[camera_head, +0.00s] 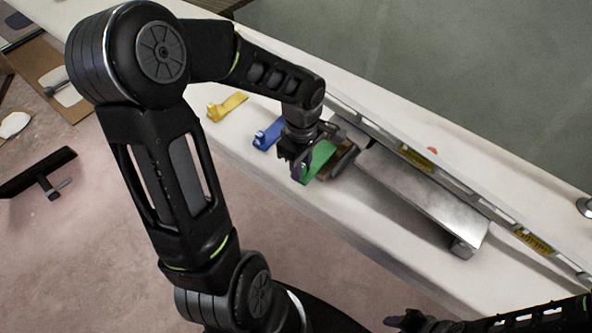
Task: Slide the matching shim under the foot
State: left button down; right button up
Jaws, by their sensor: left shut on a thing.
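My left gripper (298,168) is low over the white bench and shut on a green shim (321,158). The shim points to the right, its far end beside a dark brownish block (347,157) at the left end of a metal plate (425,195). I cannot tell whether the shim touches the block or lies under anything. A foot (462,249) shows under the plate's right end. A blue shim (269,136) and a yellow shim (228,106) lie to the left. My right gripper (398,321) shows only partly at the bottom edge; its jaws are unclear.
A long spirit level (470,200) with yellow labels runs along the plate's back side. The white bench (370,235) has a bare front strip beside the plate. A grey-green wall (430,60) stands behind. A small red thing (432,150) lies behind the level.

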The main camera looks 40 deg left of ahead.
aim_at(314, 161)
pick_arm(q)
jog(key=shift+w+f, duration=0.2)
jog(key=shift+w, duration=2.6)
jog(key=c, duration=1.2)
grip_release()
jog(key=shift+o, duration=0.2)
notch_tip(314, 161, up, 8)
jog(key=shift+f, duration=0.1)
